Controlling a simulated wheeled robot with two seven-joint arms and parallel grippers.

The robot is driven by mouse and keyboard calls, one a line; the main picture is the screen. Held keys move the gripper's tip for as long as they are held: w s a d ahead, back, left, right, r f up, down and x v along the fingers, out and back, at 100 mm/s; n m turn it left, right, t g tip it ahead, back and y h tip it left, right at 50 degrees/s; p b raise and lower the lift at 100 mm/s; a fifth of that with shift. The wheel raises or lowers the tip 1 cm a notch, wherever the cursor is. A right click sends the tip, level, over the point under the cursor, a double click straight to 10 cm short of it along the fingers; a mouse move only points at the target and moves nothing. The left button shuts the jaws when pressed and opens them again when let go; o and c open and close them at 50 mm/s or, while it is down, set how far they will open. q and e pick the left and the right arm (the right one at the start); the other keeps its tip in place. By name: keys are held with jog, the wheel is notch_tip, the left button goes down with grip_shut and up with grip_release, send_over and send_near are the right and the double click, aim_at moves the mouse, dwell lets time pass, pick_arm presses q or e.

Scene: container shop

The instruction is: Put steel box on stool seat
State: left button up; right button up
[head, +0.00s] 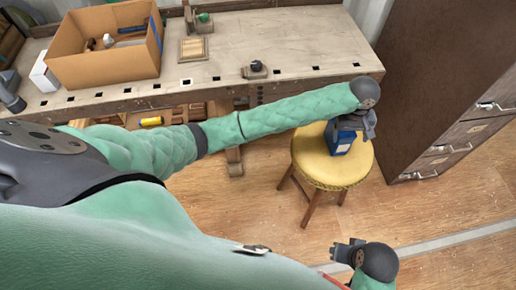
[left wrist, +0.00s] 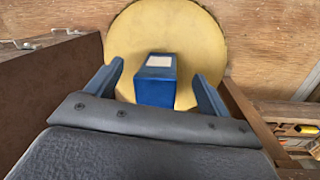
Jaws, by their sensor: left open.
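The steel box is a small blue box with a pale label on top. It stands on the yellow round stool seat (head: 312,165), and the blue box (head: 340,140) is partly hidden by my left gripper in the head view. In the left wrist view the box (left wrist: 156,82) rests on the yellow seat (left wrist: 205,35), between and just beyond the open fingers. My left gripper (head: 350,127) is above the box, open, with gaps on both sides. My right gripper (head: 347,252) is low at the right, away from the stool; its finger opening is unclear.
A workbench (head: 290,45) runs along the back with an open cardboard box (head: 105,70) on it. A brown drawer cabinet (head: 430,70) stands close to the stool's right. Open wooden floor (head: 245,210) lies in front and to the left of the stool.

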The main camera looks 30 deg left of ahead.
pick_arm(q)
jog(key=s+f+m+t+h, duration=0.1)
jog(key=s+f+m+h, duration=0.3)
jog(key=s, duration=1)
jog(key=s+a+f+m+t+y, duration=0.1)
jog(key=s+a+f+m+y, duration=0.2)
jog(key=s+a, duration=1.4)
jog(key=s, duration=0.3)
jog(key=shift+f+y, duration=0.3)
jog(key=shift+f, duration=0.1)
